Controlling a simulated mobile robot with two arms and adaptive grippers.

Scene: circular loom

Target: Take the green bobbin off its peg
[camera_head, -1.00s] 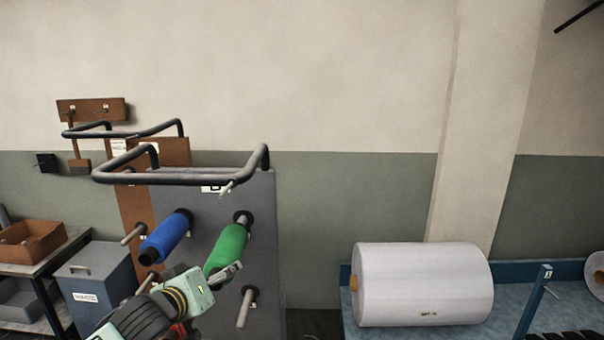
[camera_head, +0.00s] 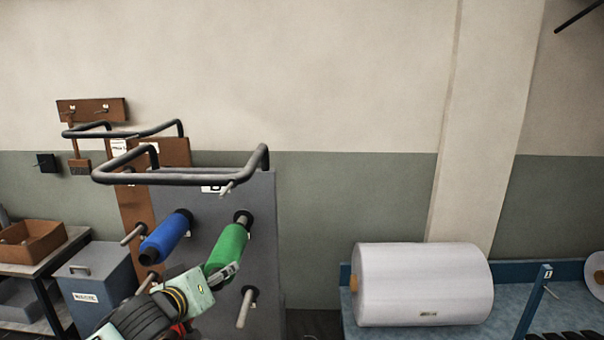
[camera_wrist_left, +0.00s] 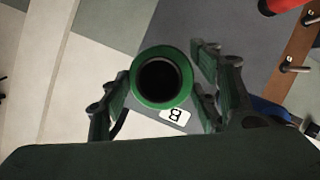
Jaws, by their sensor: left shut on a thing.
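The green bobbin (camera_head: 227,248) sits on its peg on the grey panel (camera_head: 262,220) of the rack, tilted with its near end low. My left gripper (camera_head: 220,274) is shut on the near, lower end of the green bobbin. In the left wrist view the bobbin (camera_wrist_left: 141,96) shows end-on, with its dark hollow core, between the two fingers (camera_wrist_left: 163,85). The far finger is mostly hidden in the head view. My right gripper is not in view.
A blue bobbin (camera_head: 165,237) hangs close on the left. A bare peg (camera_head: 244,307) sticks out just below the green one. A dark bar (camera_head: 180,178) runs above the pegs. A large white roll (camera_head: 423,284) lies on the blue bench to the right.

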